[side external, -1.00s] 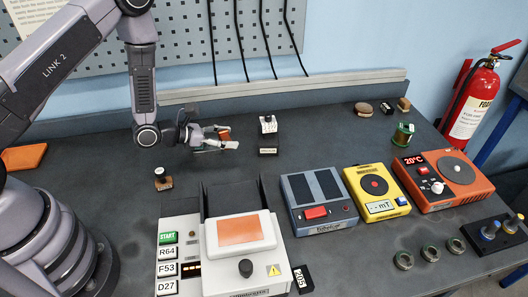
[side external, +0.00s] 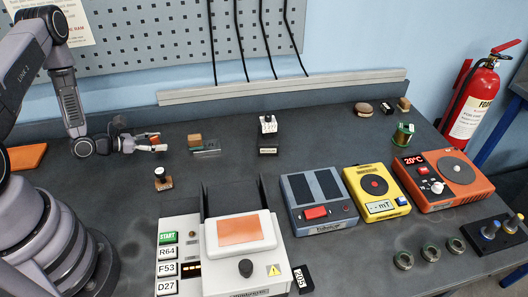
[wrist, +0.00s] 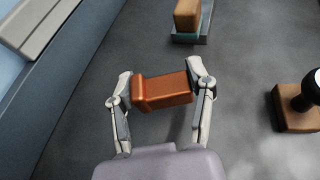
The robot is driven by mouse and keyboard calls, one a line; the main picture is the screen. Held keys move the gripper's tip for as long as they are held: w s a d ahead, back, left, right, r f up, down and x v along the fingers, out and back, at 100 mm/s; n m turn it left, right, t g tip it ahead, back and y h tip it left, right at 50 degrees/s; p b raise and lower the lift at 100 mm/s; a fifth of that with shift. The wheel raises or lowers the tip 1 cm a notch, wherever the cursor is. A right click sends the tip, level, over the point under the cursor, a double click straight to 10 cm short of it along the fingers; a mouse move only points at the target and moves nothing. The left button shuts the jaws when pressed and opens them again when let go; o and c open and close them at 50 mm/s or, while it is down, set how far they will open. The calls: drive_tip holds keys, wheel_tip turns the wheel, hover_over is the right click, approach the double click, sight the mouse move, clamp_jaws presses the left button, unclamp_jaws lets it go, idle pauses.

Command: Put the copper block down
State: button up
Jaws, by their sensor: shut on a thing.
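The copper block (wrist: 163,91) is a reddish-brown, shiny block. In the wrist view it sits between the two fingers of my gripper (wrist: 160,86), which is shut on it. In the side view my gripper (side external: 157,143) is at the left back of the bench, low over the grey top, with the copper block (side external: 154,139) small between the fingers. I cannot tell from these views whether the block's underside touches the bench.
A tan block (side external: 194,140) on a grey-green base (side external: 206,151) stands just right of my gripper. A black-knobbed stamp (side external: 162,180) on a wooden base stands in front. An orange pad (side external: 25,156) lies at the far left. Bare bench surrounds the gripper.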

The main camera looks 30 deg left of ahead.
sight(162, 156)
drive_tip(key=shift+f, duration=1.55)
drive_tip(key=shift+f, duration=0.1)
drive_tip(key=o, duration=1.2)
drive_tip(key=shift+o, duration=0.2)
